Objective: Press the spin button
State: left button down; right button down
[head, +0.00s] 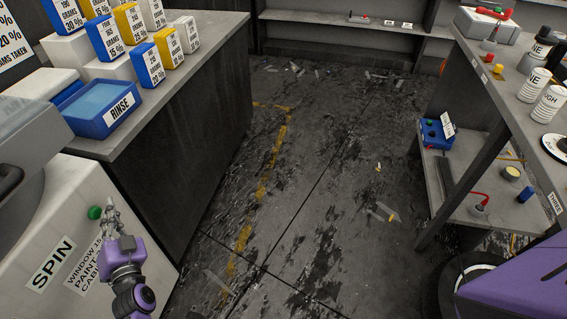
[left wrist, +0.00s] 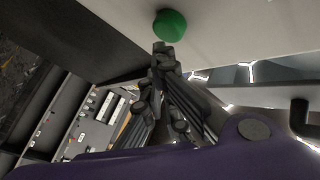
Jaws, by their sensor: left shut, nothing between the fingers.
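The spin button is a round green knob (head: 95,212) on the pale cabinet (head: 84,180) at the left of the head view, above a white label reading SPIN (head: 50,264). The green button also shows at the top middle of the left wrist view (left wrist: 171,25). My left gripper (head: 108,206) is shut and empty. Its fingertips (left wrist: 162,47) are right at the button's lower edge in the left wrist view; I cannot tell whether they touch it. My right gripper is not in view.
A counter (head: 190,70) holds several labelled boxes and a blue RINSE tray (head: 84,118). A grey lid (head: 30,150) sits at the cabinet's left. A shelved bench (head: 500,90) with jars and tools stands at right. The dark floor (head: 310,180) between is mostly clear, with scattered scraps.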

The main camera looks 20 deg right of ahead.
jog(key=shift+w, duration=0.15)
